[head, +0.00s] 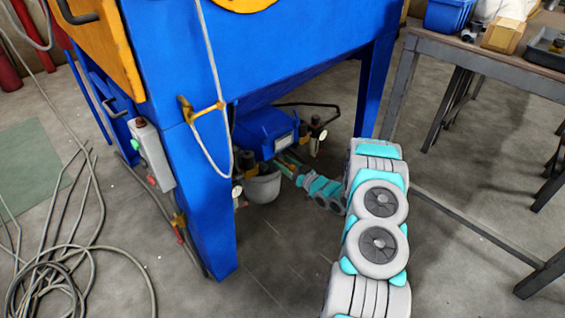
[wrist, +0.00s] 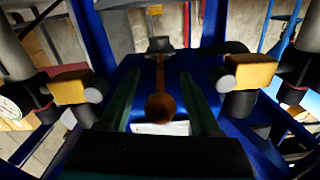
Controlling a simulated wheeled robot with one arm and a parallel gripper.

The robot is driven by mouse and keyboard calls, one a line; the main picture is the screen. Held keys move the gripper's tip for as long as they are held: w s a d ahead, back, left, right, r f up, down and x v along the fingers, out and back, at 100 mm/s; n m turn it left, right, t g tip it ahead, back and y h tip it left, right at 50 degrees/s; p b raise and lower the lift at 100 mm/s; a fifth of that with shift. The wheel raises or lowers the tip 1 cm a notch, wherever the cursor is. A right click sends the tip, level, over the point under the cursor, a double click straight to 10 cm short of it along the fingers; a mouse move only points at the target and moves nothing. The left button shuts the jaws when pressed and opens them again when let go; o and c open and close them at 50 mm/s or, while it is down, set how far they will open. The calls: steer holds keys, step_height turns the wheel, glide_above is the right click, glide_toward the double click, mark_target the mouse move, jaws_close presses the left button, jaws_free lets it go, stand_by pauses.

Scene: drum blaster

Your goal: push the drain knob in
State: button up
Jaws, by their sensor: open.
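The blue drum blaster (head: 275,55) stands on legs, with a blue box (head: 265,130) under its hopper. My gripper (head: 284,163) is under the machine, close to this box. In the wrist view my gripper (wrist: 160,75) has two dark green fingers spread apart. An orange-brown round knob on a stem (wrist: 160,107), which looks like the drain knob, shows between the fingers. I cannot tell whether the fingers touch it or how deep it sits. The knob cannot be made out in the head view.
A grey bowl (head: 263,187) and gauges hang beside the box. Yellow-and-grey fittings (wrist: 250,75) flank my fingers in the wrist view. A blue leg (head: 208,200) stands left of my arm. A workbench (head: 490,62) is at right. Hoses (head: 60,262) lie on the floor at left.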

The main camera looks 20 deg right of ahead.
steer(key=shift+w+a, duration=0.2)
steer(key=shift+w, duration=0.3)
jaws_close()
